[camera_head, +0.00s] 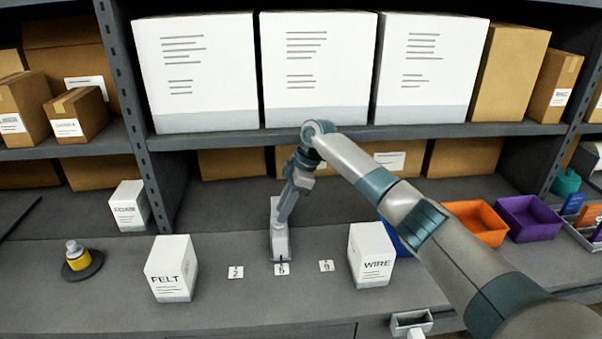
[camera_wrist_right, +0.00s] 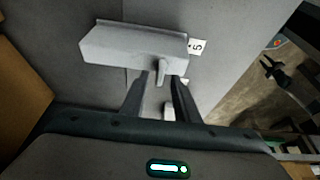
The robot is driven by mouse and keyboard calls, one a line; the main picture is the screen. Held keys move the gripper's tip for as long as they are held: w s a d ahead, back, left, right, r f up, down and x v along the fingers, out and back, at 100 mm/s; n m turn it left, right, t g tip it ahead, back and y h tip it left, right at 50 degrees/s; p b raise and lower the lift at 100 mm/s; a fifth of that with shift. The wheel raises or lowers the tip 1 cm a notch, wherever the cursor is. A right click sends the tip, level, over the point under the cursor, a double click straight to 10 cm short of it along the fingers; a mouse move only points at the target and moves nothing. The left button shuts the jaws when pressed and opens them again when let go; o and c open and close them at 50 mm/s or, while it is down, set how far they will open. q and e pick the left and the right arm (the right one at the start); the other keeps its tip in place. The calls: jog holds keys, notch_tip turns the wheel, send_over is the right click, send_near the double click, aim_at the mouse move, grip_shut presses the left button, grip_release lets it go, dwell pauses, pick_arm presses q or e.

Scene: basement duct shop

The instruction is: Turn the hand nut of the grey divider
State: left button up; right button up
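The grey divider (camera_head: 280,246) stands on the shelf in the middle of the head view, behind a numbered card (camera_head: 281,269). In the right wrist view the divider (camera_wrist_right: 120,46) is a long grey block, with a small upright grey hand nut (camera_wrist_right: 162,69) near its right end. My right gripper (camera_head: 286,210) reaches down at the divider from above; the arm partly covers it. In the right wrist view the fingers of my right gripper (camera_wrist_right: 162,76) are apart, with the nut between their tips in the picture. Contact cannot be told. My left gripper is out of view.
White FELT (camera_head: 170,270) and WIRE (camera_head: 371,256) boxes flank the divider. Other number cards (camera_head: 235,272) lie beside it. A yellow-and-black object (camera_head: 80,261) stands left; orange (camera_head: 478,222) and purple (camera_head: 528,218) bins stand right. A shelf edge (camera_head: 340,133) with large white boxes runs above.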

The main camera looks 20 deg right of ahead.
jog(key=b+v, duration=0.5)
jog(key=v, duration=1)
jog(key=shift+r, duration=0.15)
